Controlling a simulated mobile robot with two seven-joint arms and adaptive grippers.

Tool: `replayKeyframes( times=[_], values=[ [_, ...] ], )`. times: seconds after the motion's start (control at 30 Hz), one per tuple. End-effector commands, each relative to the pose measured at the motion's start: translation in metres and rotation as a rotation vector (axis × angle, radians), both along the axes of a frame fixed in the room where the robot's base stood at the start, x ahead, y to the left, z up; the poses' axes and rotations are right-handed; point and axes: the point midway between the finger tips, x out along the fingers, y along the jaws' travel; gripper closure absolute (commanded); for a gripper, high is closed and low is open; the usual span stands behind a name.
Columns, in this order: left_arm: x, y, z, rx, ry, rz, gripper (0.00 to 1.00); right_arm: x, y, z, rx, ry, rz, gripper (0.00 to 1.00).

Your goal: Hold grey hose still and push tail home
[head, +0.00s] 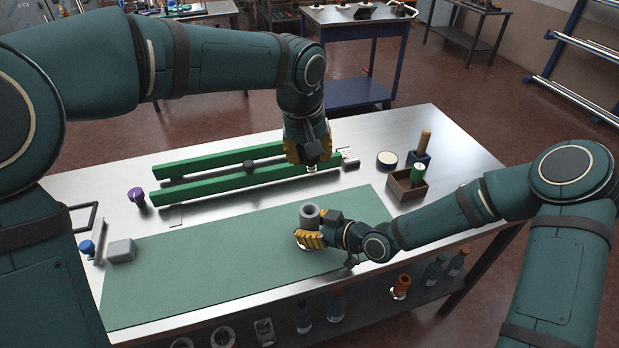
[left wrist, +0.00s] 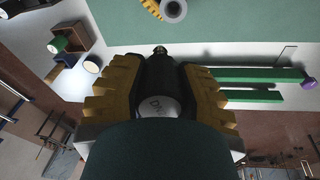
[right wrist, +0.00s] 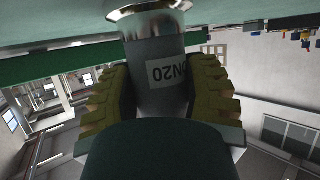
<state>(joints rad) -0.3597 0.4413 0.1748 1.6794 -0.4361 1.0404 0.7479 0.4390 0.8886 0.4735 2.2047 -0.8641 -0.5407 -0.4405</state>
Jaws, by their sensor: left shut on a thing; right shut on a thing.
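The grey hose (head: 309,215) stands upright over the green mat, its open end up. My right gripper (head: 312,238) is shut around it. In the right wrist view the hose (right wrist: 158,75) bears a DN20 label, with a shiny metal flange (right wrist: 150,8) at its mat-side end. My left gripper (head: 311,160) is shut on the tail (head: 311,169), above the table behind the hose and apart from it. The hose's open end (left wrist: 173,9) shows there too.
Two green rails (head: 225,186) with a dark knob lie behind the green mat (head: 190,280). A wooden box (head: 407,187), a blue holder (head: 420,158) and a white-topped disc (head: 387,159) stand at right. A grey block (head: 121,250) sits at left. Much of the mat is clear.

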Motion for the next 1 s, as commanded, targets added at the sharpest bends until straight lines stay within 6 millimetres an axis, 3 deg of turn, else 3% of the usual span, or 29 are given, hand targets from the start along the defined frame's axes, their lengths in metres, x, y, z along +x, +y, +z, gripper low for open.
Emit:
replayKeyframes(
  times=[0.1, 0.23, 0.7, 1.0],
  values=[
    [0.000, -0.001, -0.023, 0.050, 0.095, 0.006, 1.00, 0.000, 0.000, 0.000, 0.000, -0.001, 0.000, 0.94],
    [-0.001, 0.000, -0.037, 0.087, 0.160, 0.011, 1.00, 0.000, 0.000, 0.000, 0.000, -0.001, 0.000, 0.94],
    [-0.003, 0.000, -0.041, 0.099, 0.180, 0.012, 1.00, 0.000, 0.000, 0.001, 0.001, -0.002, -0.001, 0.94],
    [-0.003, 0.000, -0.056, 0.100, 0.181, 0.012, 1.00, 0.001, 0.000, 0.001, 0.001, -0.002, -0.001, 0.94]
  ],
)
